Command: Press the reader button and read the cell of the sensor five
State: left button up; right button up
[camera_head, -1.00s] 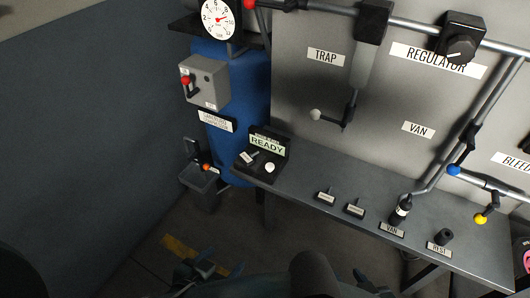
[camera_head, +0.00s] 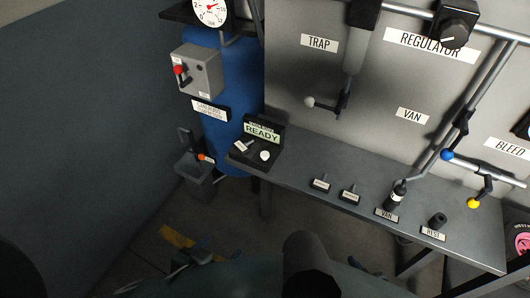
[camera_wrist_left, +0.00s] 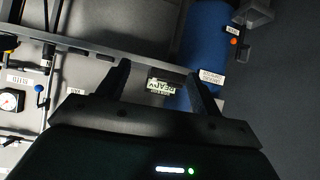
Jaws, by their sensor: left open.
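The reader (camera_head: 262,133) stands at the left end of the bench, its display showing READY. A round white button (camera_head: 265,155) and a small pale labelled piece (camera_head: 240,146) sit on its base. Two small labelled pieces (camera_head: 320,184) lie further right on the bench; their print is too small to read, so I cannot tell which is sensor five. My left gripper (camera_head: 190,257) is low in the head view, below the bench, open and empty. In the left wrist view its fingers (camera_wrist_left: 163,88) stand apart with the reader display between them in the picture. My right gripper is not clearly visible.
A blue tank (camera_head: 228,75) with a grey lever box (camera_head: 197,68) stands left of the bench. A dark upright plug (camera_head: 396,194) stands at the VAN label, and a short one (camera_head: 438,220) at REST. Pipes and valves line the panel. The floor at the left is clear.

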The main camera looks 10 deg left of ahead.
pick_arm(q)
jog(key=shift+c, duration=0.3)
grip_shut()
dwell(0.3)
jog(key=shift+w, duration=0.1)
dwell(0.9)
